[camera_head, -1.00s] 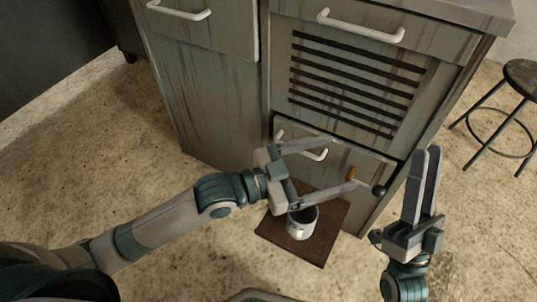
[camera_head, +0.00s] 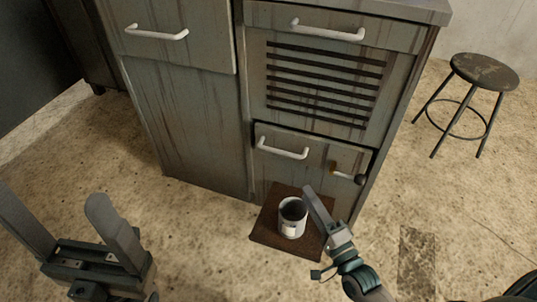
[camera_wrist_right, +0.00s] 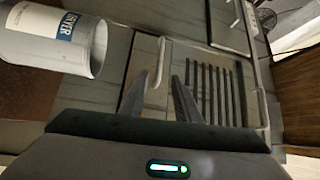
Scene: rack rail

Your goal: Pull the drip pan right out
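The drip pan appears to be the low drawer (camera_head: 312,146) at the cabinet's bottom, its front in line with the cabinet. It has a white bar handle (camera_head: 283,152) and, to the right, a latch with a dark knob (camera_head: 361,179). My right gripper (camera_head: 309,190) is in front of the drawer, below and right of the handle. In the right wrist view its fingers (camera_wrist_right: 159,88) are apart with nothing between them; the handle (camera_wrist_right: 157,72) shows beyond. My left gripper (camera_head: 65,215) is open and empty at the lower left, away from the cabinet.
A white can (camera_head: 292,218) stands on a brown mat (camera_head: 268,236) in front of the drawer, close to the left of my right gripper. The can also fills the wrist view's upper left (camera_wrist_right: 50,38). A stool (camera_head: 485,72) stands at the right.

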